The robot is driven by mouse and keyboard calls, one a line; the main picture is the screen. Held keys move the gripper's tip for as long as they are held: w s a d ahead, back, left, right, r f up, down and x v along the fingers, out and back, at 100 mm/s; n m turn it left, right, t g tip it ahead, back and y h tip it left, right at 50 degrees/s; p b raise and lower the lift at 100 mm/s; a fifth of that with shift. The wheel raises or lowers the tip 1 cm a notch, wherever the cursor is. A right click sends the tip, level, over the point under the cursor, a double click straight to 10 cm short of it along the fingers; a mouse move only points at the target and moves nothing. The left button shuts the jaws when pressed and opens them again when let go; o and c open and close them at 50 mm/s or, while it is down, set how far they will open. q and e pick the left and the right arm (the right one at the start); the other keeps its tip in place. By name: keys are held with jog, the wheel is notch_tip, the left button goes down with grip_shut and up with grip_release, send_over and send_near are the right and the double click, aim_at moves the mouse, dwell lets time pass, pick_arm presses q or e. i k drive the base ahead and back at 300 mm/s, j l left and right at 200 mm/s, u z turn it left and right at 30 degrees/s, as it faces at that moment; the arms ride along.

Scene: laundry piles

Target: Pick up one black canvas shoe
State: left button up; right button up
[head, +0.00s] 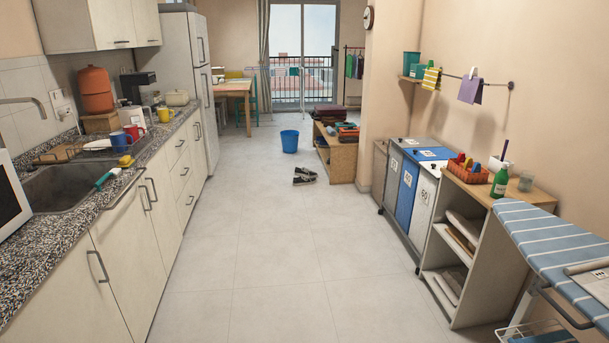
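A pair of dark shoes with some white on them (304,175) lies on the tiled floor, far ahead and slightly right of the middle in the head view. The two shoes lie close together, and at this distance I cannot tell whether they touch. They are in front of a low wooden shelf and right of a blue bucket. Neither of my grippers shows in the head view.
The floor (245,240) is clear between the left counter (75,235) and the right-hand bins (405,195). A blue bucket (289,141) and low wooden shelf (343,161) stand near the shoes. A striped ironing board (550,240) juts in from the right.

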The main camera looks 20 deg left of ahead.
aim_at(306, 171)
jog(key=i+j+u, duration=0.3)
jog(key=i, duration=0.2)
jog(key=i+j+u, duration=0.2)
jog(key=i+u, duration=0.15)
jog(key=i, duration=0.2)
jog(key=i+u, duration=0.3)
jog(key=i, duration=4.2)
jog(key=i+j, duration=0.1)
jog(key=i, duration=0.55)
jog(key=i+j+z, duration=0.1)
jog(key=i, duration=0.55)
jog(key=i+j, duration=0.15)
jog(key=i, duration=0.5)
